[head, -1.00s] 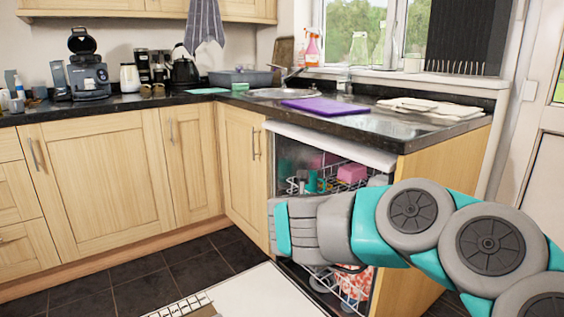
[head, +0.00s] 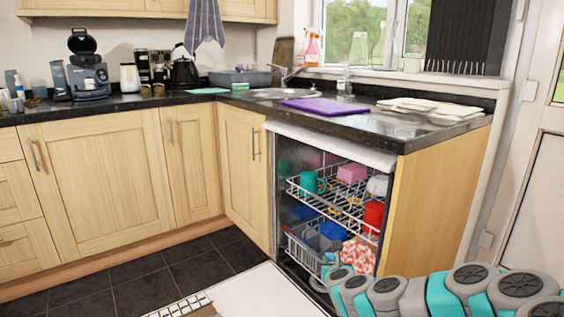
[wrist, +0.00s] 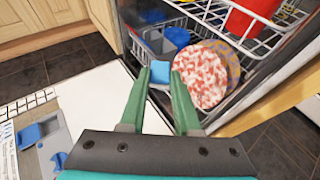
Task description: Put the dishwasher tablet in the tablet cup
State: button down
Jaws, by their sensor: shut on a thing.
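My gripper (wrist: 159,84) has two green fingers, closed on a small light-blue block, the dishwasher tablet (wrist: 160,71), at their tips. The tablet is held above the open dishwasher door (wrist: 100,82). On the inner face of the door, at the lower left of the wrist view, is a grey dispenser (wrist: 54,138) with blue parts. The tablet cup seems to belong to this dispenser, but its exact opening is hard to make out. In the head view, my arm is at the lower right and the fingers cannot be made out.
The open dishwasher has an upper rack (head: 335,203) with cups and a lower rack (head: 300,246) with dishes, including a red-speckled plate (wrist: 201,76). The worktop (head: 385,125) overhangs it. Dark tiled floor (head: 110,285) is clear at the left.

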jog(key=shift+w+d+f, duration=0.1)
jog(key=shift+d+f, duration=0.15)
jog(key=shift+f, duration=0.6)
